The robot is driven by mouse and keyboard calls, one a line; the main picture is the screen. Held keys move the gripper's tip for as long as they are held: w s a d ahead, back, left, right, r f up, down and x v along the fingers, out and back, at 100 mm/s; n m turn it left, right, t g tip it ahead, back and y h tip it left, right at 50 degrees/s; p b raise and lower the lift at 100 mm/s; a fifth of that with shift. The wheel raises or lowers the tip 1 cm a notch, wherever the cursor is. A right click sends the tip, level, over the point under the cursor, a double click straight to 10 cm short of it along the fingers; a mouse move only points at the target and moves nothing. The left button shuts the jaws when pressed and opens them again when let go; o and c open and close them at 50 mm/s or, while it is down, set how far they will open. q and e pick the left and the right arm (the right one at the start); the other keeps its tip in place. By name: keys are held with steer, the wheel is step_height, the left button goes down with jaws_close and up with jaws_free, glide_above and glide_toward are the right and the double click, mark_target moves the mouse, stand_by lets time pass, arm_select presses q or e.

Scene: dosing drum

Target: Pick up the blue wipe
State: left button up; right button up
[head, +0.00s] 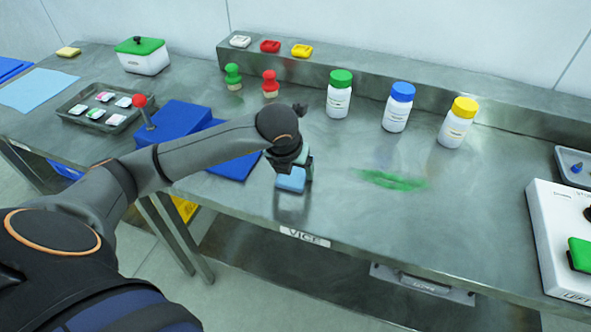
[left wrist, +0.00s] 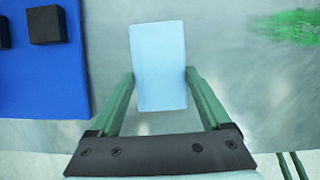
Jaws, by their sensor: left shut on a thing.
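The blue wipe (head: 291,180) is a light blue block near the front edge of the steel table, left of the green smear. My left gripper (head: 290,172) reaches down over it from the left. In the left wrist view the wipe (left wrist: 159,66) sits between the two green fingers (left wrist: 160,85), which touch its sides. The left gripper is shut on it. I cannot tell whether the wipe is lifted off the table. My right gripper is in no view.
A green smear (head: 392,180) lies on the table to the right. White bottles with green (head: 339,95), blue (head: 398,108) and yellow lids (head: 457,123) stand behind. A blue press-like block with a red knob (head: 139,101) and a tray of packets (head: 78,122) are left. A white box (head: 560,245) is at right.

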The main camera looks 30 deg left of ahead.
arm_select(q)
steer(key=shift+c, duration=1.3)
steer(key=shift+r, duration=0.1)
steer(key=shift+r, duration=0.55)
steer(key=s+d+r+p, duration=0.1)
steer(key=s+d+r, duration=0.6)
steer(key=s+r, duration=0.4)
steer(key=shift+s+d+r+p, duration=0.25)
steer(key=shift+s+r+p, duration=0.15)
steer(key=shift+s, duration=0.05)
